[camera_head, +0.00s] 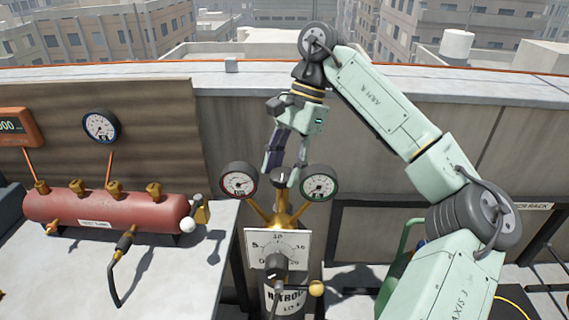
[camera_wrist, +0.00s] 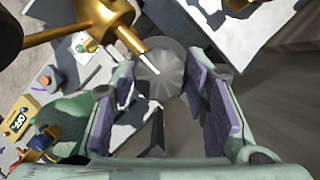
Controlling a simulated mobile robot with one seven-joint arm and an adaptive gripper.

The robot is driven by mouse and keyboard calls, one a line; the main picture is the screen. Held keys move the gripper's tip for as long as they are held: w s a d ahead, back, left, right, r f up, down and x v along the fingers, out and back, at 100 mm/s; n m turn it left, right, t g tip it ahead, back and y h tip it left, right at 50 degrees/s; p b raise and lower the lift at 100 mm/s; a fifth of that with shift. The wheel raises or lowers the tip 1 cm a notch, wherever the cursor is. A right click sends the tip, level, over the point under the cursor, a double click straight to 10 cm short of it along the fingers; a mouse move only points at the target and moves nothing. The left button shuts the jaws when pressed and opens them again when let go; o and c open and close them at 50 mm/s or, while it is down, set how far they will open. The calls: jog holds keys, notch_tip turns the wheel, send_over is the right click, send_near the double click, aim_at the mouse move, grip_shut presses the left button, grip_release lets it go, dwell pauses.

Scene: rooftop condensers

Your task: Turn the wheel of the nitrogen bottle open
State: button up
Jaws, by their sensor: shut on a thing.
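The nitrogen bottle (camera_head: 285,300) stands upright at the lower middle of the head view, with its label partly cut off. Above it is a brass fitting (camera_head: 283,212) with a gauge on each side. The wheel (camera_head: 285,178) is a small dark knob with a white mark on top. In the wrist view the wheel (camera_wrist: 160,75) is a grey ribbed disc, its white mark toward the brass. My gripper (camera_head: 286,165) points down over the wheel and is shut on it. In the wrist view its purple-padded fingers (camera_wrist: 160,88) stand on both sides of the wheel.
A red-needled gauge (camera_head: 238,182) and a green-marked gauge (camera_head: 320,183) flank the wheel closely. Below is a white dial plate (camera_head: 278,248) with a black knob (camera_head: 277,263). A red manifold (camera_head: 105,208) lies on the left bench (camera_head: 170,280). A wall (camera_head: 380,160) stands behind.

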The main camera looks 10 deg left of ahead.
dwell(0.3)
jog(key=o, duration=1.1)
jog(key=shift+o, duration=0.2)
jog(key=v, duration=1.2)
jog(key=shift+f, duration=0.1)
